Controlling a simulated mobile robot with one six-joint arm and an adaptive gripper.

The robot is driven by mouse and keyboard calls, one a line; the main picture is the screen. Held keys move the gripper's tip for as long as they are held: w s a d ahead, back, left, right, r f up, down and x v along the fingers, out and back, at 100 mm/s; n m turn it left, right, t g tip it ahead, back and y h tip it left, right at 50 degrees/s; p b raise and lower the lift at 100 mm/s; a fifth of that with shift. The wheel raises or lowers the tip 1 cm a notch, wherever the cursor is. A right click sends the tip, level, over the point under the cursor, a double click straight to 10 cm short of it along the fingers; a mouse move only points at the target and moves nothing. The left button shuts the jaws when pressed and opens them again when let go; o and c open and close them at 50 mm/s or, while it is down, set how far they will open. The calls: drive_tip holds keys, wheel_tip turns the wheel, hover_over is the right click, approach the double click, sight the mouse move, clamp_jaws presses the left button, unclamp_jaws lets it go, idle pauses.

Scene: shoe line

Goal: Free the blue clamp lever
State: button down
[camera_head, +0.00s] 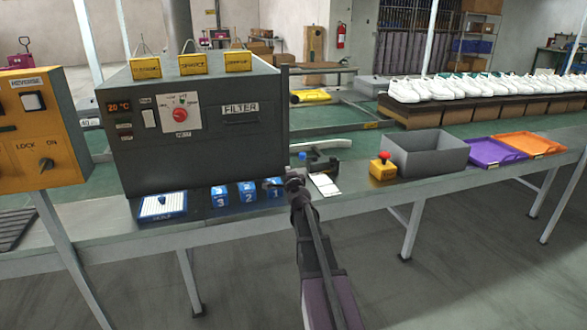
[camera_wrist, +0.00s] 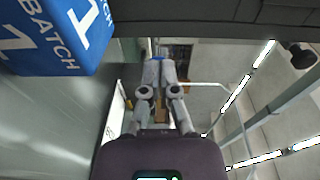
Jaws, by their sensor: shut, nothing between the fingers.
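A small blue part (camera_head: 303,155), possibly the clamp lever, shows beside a dark device (camera_head: 325,165) on the bench, behind my arm. It is too small to tell how it is held. My gripper (camera_head: 276,184) is at the bench's front edge, close to the rightmost blue batch cube (camera_head: 274,196); its fingers are hard to make out there. In the wrist view my gripper (camera_wrist: 160,64) has its fingers together, empty. The batch cube (camera_wrist: 62,35) shows large at the upper left there, apart from the fingers.
The dark filter machine (camera_head: 200,125) stands behind the cubes. A blue-and-white tray (camera_head: 182,207) lies left. A red button on a yellow box (camera_head: 384,172), a grey bin (camera_head: 430,152) and purple (camera_head: 490,165) and orange (camera_head: 545,145) trays stand right. Floor in front is clear.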

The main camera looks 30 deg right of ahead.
drive_tip(key=shift+s+a, duration=0.25)
drive_tip(key=shift+a, duration=0.4)
drive_tip(key=shift+s, duration=0.1)
